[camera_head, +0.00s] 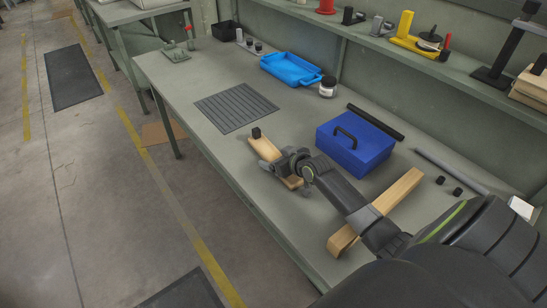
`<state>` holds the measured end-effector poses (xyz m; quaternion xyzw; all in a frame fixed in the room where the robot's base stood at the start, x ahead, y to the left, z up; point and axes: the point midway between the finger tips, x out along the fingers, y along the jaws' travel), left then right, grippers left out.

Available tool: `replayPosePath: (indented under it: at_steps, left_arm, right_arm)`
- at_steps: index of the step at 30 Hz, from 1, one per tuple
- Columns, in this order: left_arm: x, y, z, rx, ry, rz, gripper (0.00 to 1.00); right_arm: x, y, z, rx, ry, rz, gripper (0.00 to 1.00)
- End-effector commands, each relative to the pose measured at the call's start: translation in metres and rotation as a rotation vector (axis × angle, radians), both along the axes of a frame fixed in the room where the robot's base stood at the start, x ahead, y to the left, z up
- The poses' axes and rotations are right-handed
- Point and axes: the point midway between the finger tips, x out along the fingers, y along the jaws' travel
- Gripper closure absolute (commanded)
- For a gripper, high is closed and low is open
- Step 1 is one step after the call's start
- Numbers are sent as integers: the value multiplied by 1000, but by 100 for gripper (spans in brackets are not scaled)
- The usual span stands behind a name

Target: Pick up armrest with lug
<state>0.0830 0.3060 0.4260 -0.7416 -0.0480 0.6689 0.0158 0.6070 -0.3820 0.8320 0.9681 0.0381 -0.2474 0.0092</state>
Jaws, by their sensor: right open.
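A light wooden armrest (264,148) lies on the green-grey workbench, with a small dark lug (257,132) standing up at its far end. My right gripper (280,167) is over the middle of this armrest and hides part of it; its jaws are open. I cannot tell whether the fingers touch the wood. The near end of the armrest shows beyond the gripper. My left gripper is not in view.
A blue box with a handle (364,155) stands right of my gripper. Another wooden bar (404,190) lies partly behind my right arm. A slatted dark mat (236,107), blue tray (291,70) and jar (328,87) are farther back. The bench's front edge is close to the armrest.

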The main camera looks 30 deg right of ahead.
Motion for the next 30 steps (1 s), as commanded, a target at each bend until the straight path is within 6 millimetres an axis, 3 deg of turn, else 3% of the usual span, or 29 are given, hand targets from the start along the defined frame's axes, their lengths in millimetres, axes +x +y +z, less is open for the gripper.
replayPosePath:
  at_steps: [8,20,30]
  left_arm:
    - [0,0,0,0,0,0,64]
    - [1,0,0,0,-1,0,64]
    - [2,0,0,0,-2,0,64]
  right_arm:
    - [1,0,-1,0,0,0,21]
    - [1,0,-1,-1,1,0,73]
    - [1,0,2,-2,-2,1,74]
